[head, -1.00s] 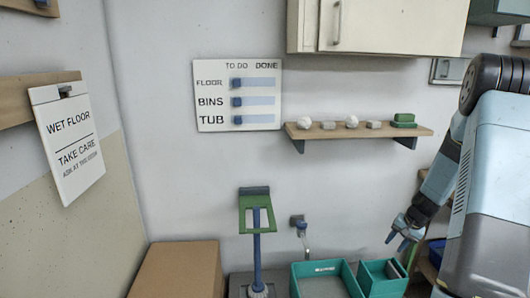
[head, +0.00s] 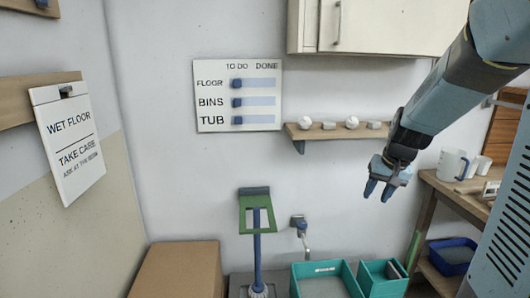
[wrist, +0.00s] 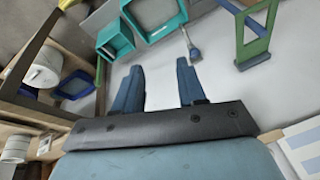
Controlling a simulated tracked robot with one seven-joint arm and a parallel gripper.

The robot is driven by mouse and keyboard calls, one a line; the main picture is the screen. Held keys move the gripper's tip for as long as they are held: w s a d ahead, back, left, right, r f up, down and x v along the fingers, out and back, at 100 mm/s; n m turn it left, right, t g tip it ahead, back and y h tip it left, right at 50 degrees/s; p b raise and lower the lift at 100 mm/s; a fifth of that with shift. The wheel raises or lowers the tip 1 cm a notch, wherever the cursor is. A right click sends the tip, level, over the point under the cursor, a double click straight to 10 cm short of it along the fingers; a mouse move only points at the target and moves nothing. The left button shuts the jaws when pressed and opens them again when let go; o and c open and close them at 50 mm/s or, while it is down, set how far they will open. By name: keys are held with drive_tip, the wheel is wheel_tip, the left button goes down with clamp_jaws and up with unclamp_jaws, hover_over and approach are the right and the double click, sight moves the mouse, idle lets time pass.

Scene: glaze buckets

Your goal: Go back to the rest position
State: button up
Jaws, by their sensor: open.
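My gripper (head: 379,190) is open and empty, in the air at the right of the head view, in front of the white wall and just below the wall shelf's right part. In the wrist view its two blue fingers (wrist: 157,88) are spread apart with nothing between them. The arm reaches in from the upper right and hides the right end of the shelf.
Teal tubs (head: 322,280) stand low under the gripper, beside a green-framed stand (head: 256,212). A wooden wall shelf (head: 340,133) holds small objects. At right, a wooden rack (head: 455,200) carries a white jug (head: 453,165). A cardboard box (head: 178,272) is at lower left.

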drive_tip(key=s+a+r+n, duration=0.1)
drive_tip(key=s+a+r, duration=0.1)
drive_tip(key=s, duration=0.5)
drive_tip(key=s+a+r+n+t, duration=0.1)
drive_tip(key=s+a+r, duration=0.1)
drive_tip(key=s+r, duration=0.2)
drive_tip(key=s+a+r+t+h, duration=0.1)
drive_tip(key=s+a+r, duration=0.2)
drive_tip(key=s, duration=0.6)
drive_tip(key=shift+s+n, duration=0.3)
drive_tip(key=shift+n, duration=0.1)
